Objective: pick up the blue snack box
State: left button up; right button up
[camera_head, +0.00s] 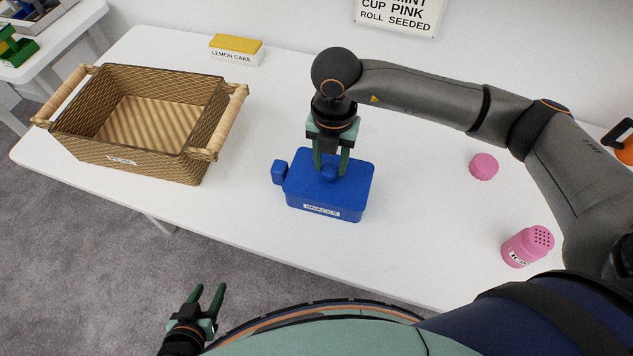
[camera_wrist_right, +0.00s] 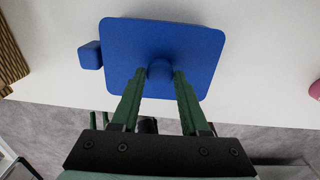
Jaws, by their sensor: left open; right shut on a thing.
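The blue snack box (camera_head: 327,193) stands upright on the white table, with a "SNACKS" label on its front and a round knob on its lid. My right gripper (camera_head: 330,168) reaches down from above and is shut on the knob of the box. In the right wrist view the lid (camera_wrist_right: 190,45) fills the upper middle, with the knob between the two green fingers (camera_wrist_right: 160,80). I cannot tell whether the box is clear of the table. My left gripper (camera_head: 208,298) is open and empty, low at the left, beyond the table's front edge.
A wicker basket (camera_head: 200,165) stands on the white table (camera_head: 240,225) left of the box. A yellow-topped lemon cake box (camera_head: 235,57) is at the back.

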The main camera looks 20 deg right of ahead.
grip_shut()
dwell(0.8)
